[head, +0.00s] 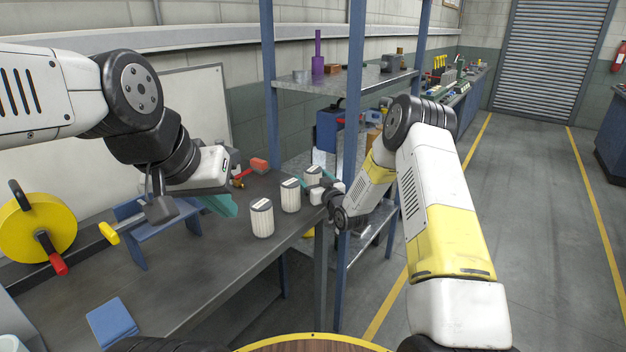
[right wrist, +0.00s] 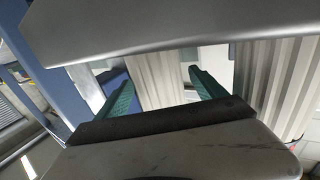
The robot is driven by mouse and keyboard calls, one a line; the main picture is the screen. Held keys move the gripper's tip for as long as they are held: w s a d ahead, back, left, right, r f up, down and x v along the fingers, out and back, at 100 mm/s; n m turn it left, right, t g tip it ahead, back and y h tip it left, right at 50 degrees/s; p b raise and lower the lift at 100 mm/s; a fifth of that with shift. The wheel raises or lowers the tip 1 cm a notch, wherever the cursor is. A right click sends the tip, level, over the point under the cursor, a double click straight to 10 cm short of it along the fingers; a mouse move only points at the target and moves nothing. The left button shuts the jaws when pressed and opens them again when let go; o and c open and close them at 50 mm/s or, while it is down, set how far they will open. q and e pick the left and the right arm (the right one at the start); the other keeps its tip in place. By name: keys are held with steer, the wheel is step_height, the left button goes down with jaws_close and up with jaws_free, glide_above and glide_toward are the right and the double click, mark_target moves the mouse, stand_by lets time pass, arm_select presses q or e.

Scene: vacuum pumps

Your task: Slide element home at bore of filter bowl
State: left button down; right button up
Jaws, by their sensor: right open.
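Three white pleated filter elements stand upright in a row along the bench edge: a near one (head: 262,220), a middle one (head: 290,198) and a far one (head: 313,173). My right gripper (head: 316,182) is at the far element, with its teal fingers open. In the right wrist view its fingers (right wrist: 160,88) are spread, with a pleated element (right wrist: 155,65) showing between and beyond them. Another pleated surface (right wrist: 285,85) fills the right side there. My left gripper (head: 220,204) hangs over the bench, its teal fingers seen edge-on. I cannot make out the filter bowl.
A blue stand (head: 160,228), a yellow reel (head: 38,228) and a blue block (head: 112,323) are on the bench (head: 190,290). A red-orange piece (head: 259,165) lies behind the elements. A blue shelf post (head: 354,100) rises close to my right arm.

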mark_target(317, 173)
steer(key=c, duration=1.7)
steer(key=shift+r, duration=0.55)
steer(key=r, duration=0.2)
steer(key=shift+s+d+r, duration=0.15)
steer(key=shift+s+r, duration=0.15)
steer(key=shift+s, duration=0.05)
steer(key=v, duration=0.5)
steer(key=a+r+v, duration=0.1)
steer(key=v, duration=0.9)
steer(key=shift+s+a+r, duration=0.2)
steer(key=shift+s+a, duration=0.1)
steer(key=shift+s, duration=0.15)
